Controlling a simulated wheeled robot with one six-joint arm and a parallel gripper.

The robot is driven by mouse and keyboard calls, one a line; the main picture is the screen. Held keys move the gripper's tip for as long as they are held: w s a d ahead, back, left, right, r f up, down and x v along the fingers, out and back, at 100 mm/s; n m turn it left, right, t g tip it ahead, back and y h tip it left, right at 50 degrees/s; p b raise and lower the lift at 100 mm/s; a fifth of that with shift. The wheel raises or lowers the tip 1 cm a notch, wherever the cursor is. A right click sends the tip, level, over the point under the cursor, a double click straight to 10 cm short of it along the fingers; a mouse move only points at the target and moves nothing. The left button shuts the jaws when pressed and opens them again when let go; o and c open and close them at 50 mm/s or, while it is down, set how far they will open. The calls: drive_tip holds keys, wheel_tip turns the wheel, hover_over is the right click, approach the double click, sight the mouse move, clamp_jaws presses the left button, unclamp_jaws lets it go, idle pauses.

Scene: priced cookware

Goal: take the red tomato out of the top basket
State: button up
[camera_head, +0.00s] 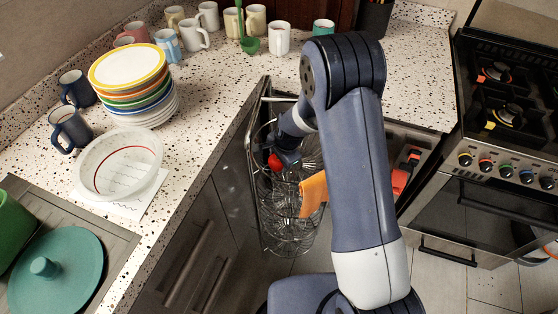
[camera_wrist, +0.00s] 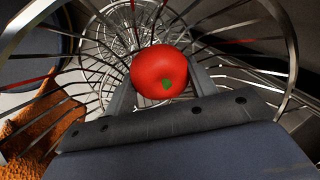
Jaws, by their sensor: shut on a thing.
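The red tomato (camera_wrist: 160,72) sits between the two fingers of my gripper (camera_wrist: 164,90) in the wrist view, its green stem mark facing the camera. My gripper is shut on it. In the head view the tomato (camera_head: 274,161) shows as a small red spot at the end of my arm. Wire rings of the basket (camera_wrist: 285,40) surround the gripper and tomato in the wrist view. In the head view, my gripper is at the upper part of the wire basket rack (camera_head: 289,240). My arm hides part of the rack and whether the tomato touches the wire is unclear.
An orange cloth (camera_head: 313,194) hangs on the rack's right side. The rack stands in an opening between the counter cabinets. A stove (camera_head: 510,90) is at right.

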drive_tip(key=shift+r, duration=0.35)
drive_tip(key=d, duration=0.2)
drive_tip(key=s+d+b, duration=0.1)
drive_tip(key=shift+s+d+b, duration=0.15)
drive_tip(key=shift+d+b, duration=0.15)
drive_tip(key=shift+d, duration=0.1)
wheel_tip(320, 180, up, 14)
drive_tip(key=shift+r, duration=0.1)
drive_tip(key=shift+s, duration=0.1)
